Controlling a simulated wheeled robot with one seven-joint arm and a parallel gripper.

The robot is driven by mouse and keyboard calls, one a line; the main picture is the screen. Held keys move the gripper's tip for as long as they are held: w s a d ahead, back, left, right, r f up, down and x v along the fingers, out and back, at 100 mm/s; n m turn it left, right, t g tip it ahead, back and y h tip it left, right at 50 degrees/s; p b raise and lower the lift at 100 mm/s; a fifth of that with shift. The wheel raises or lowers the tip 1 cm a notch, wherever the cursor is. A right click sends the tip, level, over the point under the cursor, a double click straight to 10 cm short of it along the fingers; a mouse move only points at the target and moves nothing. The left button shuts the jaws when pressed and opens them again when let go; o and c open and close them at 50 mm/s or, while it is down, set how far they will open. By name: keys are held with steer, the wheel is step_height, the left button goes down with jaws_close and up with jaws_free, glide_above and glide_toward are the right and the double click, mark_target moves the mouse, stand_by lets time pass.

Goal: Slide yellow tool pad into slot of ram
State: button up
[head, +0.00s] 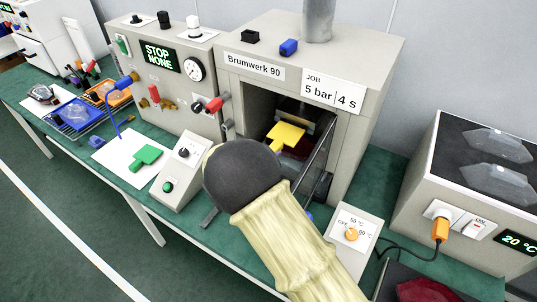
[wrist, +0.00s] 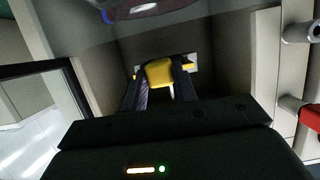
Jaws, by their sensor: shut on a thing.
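The yellow tool pad (head: 288,134) is inside the open chamber of the press marked Brumwerk 90 (head: 345,60). It also shows in the wrist view (wrist: 159,73), between the two dark fingers of my gripper (wrist: 160,84), which is shut on it. A pale metal piece (wrist: 192,62), likely part of the ram, shows just behind the pad's edges. I cannot tell whether the pad is in the slot. In the head view my arm hides most of the gripper. A dark red piece (head: 299,147) lies below the pad in the chamber.
A glazed door (head: 318,150) stands open on the chamber's right. A green pad (head: 146,156) lies on a white sheet to the left. A control box (head: 182,160) stands in front of the press, and an orange-knobbed box (head: 351,234) to the right.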

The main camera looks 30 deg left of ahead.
mark_target(283, 138)
steer(key=shift+w+d, duration=0.1)
steer(key=shift+w, duration=0.35)
steer(key=shift+w, duration=0.1)
steer(key=shift+w+d, duration=0.1)
steer(key=shift+w, duration=0.75)
steer(key=shift+w, duration=0.7)
steer(key=shift+w, duration=0.35)
steer(key=shift+w+d+p, duration=0.1)
steer(key=shift+w+p, duration=0.5)
steer(key=shift+w, duration=0.05)
stand_by(0.6)
steer(key=shift+w, duration=0.35)
steer(key=shift+w+d, duration=0.1)
steer(key=shift+w, duration=0.25)
steer(key=shift+w, duration=0.35)
